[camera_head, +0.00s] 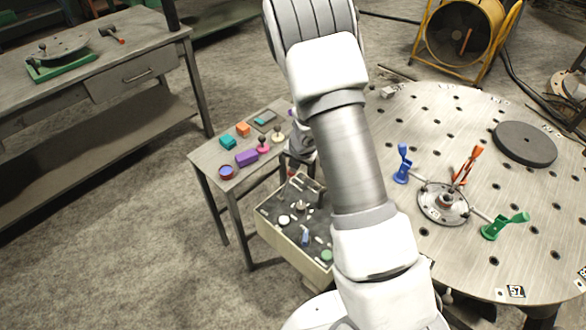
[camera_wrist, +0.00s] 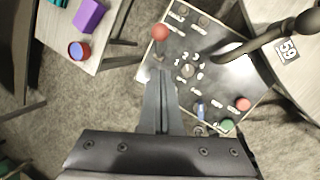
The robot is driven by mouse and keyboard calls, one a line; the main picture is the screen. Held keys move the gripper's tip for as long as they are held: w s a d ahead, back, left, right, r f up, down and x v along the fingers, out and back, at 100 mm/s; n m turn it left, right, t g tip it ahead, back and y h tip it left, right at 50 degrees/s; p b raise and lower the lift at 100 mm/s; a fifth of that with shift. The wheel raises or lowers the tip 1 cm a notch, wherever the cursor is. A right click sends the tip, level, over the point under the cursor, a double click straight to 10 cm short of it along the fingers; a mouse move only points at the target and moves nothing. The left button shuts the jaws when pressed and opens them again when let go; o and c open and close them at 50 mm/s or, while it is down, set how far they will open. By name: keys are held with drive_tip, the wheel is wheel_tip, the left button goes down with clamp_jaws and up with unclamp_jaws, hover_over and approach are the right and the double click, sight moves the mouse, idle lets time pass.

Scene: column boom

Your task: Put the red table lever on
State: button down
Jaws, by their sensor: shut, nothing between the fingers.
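A lever with a red ball knob (camera_wrist: 159,32) stands near the upper left corner of the dark control panel (camera_wrist: 225,75) in the wrist view. Its short stalk runs down from the ball toward my fingertips. My gripper (camera_wrist: 160,72) is shut and empty, with its tips just below the ball in the picture. I cannot tell if they touch the stalk, nor which position the lever is in. The panel's lettering is too blurred to read. In the head view the control panel (camera_head: 276,211) is partly behind my arm.
A small side table (camera_head: 205,158) with coloured blocks stands left. A round steel table (camera_head: 480,265) with clamps stands right.

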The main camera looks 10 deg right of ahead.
drive_tip(key=p+v, duration=0.1)
drive_tip(key=v, duration=0.3)
drive_tip(key=shift+d+r, duration=0.2)
drive_tip(key=shift+r, duration=0.15)
drive_tip(key=w+d+r+m+t+h, duration=0.25)
drive_tip(key=r+m, duration=0.45)
drive_tip(key=r, duration=0.7)
drive_tip(key=s+d+r+m+t+h, duration=0.15)
drive_tip(key=s+d+r+m, duration=0.35)
drive_tip(key=r+m, duration=0.5)
drive_tip(key=s+a+r+m+g+y, duration=0.1)
drive_tip(key=s+a+r+m, duration=0.1)
drive_tip(key=s, duration=0.6)
drive_tip(key=s+a+r+m+y, duration=0.1)
drive_tip(key=s+a+r+m, duration=0.1)
drive_tip(key=s+m, duration=0.4)
drive_tip(key=s+a+r+m+g+y, duration=0.1)
drive_tip(key=s+a+m, duration=0.3)
drive_tip(key=s, duration=0.7)
drive_tip(key=shift+a+r+g, duration=0.3)
drive_tip(key=shift+r, duration=0.4)
